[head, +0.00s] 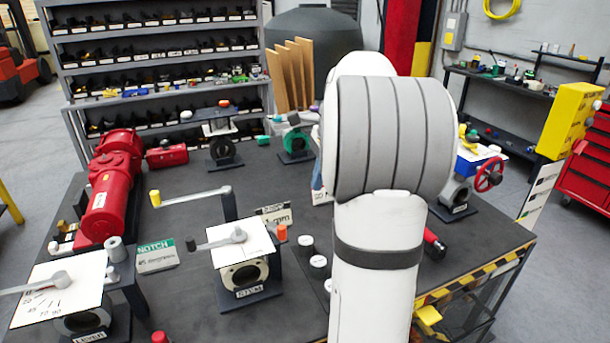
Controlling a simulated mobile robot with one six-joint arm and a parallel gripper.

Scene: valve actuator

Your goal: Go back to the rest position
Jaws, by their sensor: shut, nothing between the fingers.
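My white arm, with a grey ribbed joint, rises in the right-centre foreground and covers part of the workbench (285,185). My gripper cannot be made out; the arm may hide it. The stem valve stand (240,262) has a white top plate and a lever handle. The lever valve stand (75,290) with an angle-marked plate is at the front left. A red actuator (110,185) lies at the bench's left side. A crank handle with a yellow knob (155,198) stands near the middle. A valve with a red handwheel (488,175) stands right of my arm.
Shelves (160,60) with many small parts stand behind the bench. A yellow control box (572,120) rises at the right edge. A green-and-white notch card (157,256) lies near the front left. Bare bench shows around the crank and at centre back.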

